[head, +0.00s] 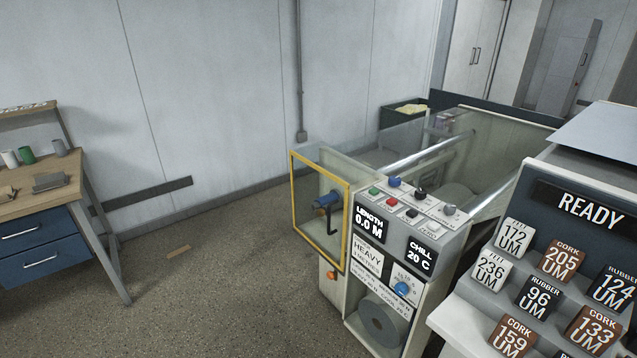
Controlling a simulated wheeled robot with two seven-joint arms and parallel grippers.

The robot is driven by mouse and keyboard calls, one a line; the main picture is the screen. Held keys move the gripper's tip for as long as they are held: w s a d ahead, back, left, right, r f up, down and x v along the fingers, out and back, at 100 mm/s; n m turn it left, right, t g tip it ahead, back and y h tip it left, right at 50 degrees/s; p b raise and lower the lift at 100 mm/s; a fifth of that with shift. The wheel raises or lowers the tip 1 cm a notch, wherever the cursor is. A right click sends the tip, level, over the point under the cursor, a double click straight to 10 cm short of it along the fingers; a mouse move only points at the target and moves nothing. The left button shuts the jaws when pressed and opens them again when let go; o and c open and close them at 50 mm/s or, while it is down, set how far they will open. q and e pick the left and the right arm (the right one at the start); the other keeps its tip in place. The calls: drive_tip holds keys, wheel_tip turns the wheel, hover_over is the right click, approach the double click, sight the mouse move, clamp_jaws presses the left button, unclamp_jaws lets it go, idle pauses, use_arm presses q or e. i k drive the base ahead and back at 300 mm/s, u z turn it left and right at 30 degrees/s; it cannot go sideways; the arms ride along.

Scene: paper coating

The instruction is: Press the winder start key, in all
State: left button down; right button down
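The winder (437,246) stands at the centre right, with a sloped control panel on its top front. The panel carries a green key (374,191), a red key (392,202), a blue knob (394,181), a black knob (421,192), a dark key (412,213) and a grey knob (449,210). Their labels are too small to read, so I cannot tell by lettering which is the start key. The length display (369,219) reads 0.0 M and the chill display (420,257) reads 20 C. Neither of my grippers is in view.
A yellow-framed clear guard (293,215) stands at the winder's left, in front of a blue hub with a crank. A rack of labelled sample blocks (561,259) under a READY sign (590,207) is at right. A workbench (45,190) stands left. Floor between is mostly clear.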

sight(373, 192)
drive_tip(key=u, duration=0.65)
drive_tip(key=i, duration=1.45)
drive_tip(key=z, duration=0.7)
